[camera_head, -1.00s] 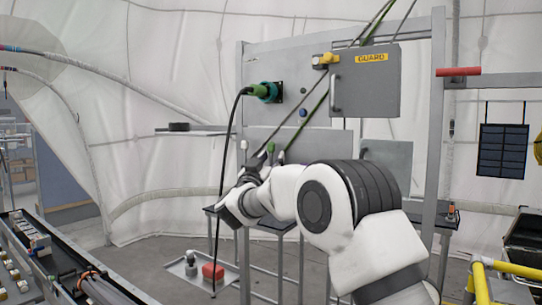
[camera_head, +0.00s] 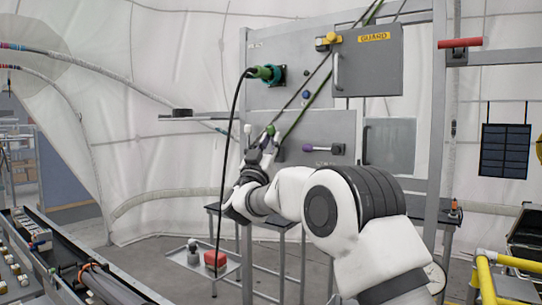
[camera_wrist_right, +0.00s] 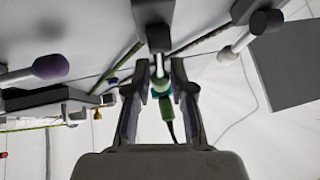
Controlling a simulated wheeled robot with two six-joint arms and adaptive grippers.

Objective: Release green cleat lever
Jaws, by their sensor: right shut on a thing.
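The green-knobbed cleat lever (camera_wrist_right: 160,86) is between the two fingers of my right gripper (camera_wrist_right: 158,98) in the right wrist view. Its metal shaft runs up to a dark block. In the head view my right gripper (camera_head: 266,143) points up at the lower panel, with the green knob (camera_head: 270,130) at its fingertips. The gripper is shut on this lever; the fingers partly hide it. Ropes run diagonally down the panel to this area. My left gripper is not in view.
A purple-knobbed lever (camera_head: 308,148) sits to the right, and a white-knobbed lever (camera_head: 247,129) to the left. Above are a green plug (camera_head: 264,73) with a hanging black cable and the grey guard box (camera_head: 368,68). A red block (camera_head: 215,258) stands low on a tray.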

